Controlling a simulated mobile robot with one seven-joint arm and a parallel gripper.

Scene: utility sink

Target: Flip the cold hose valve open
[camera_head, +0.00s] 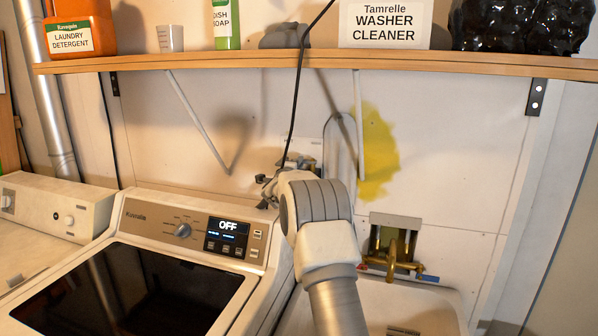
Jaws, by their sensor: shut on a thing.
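My gripper (266,190) is at the wall behind the washer, left of my pale, grey-banded wrist. Only small dark parts of it show, and my wrist covers the rest. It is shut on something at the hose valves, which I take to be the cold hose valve. The valve handle itself is hidden, so I cannot tell its angle. A pale wall box with metal fittings (302,160) shows just above my wrist. A grey hose loops up at its right.
A washer (160,262) with an "OFF" display stands below left. A wooden shelf (420,65) with bottles and boxes runs above. A black cord (292,110) hangs down to my gripper area. A brass faucet (393,258) with red and blue handles is over the sink (440,300) at right.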

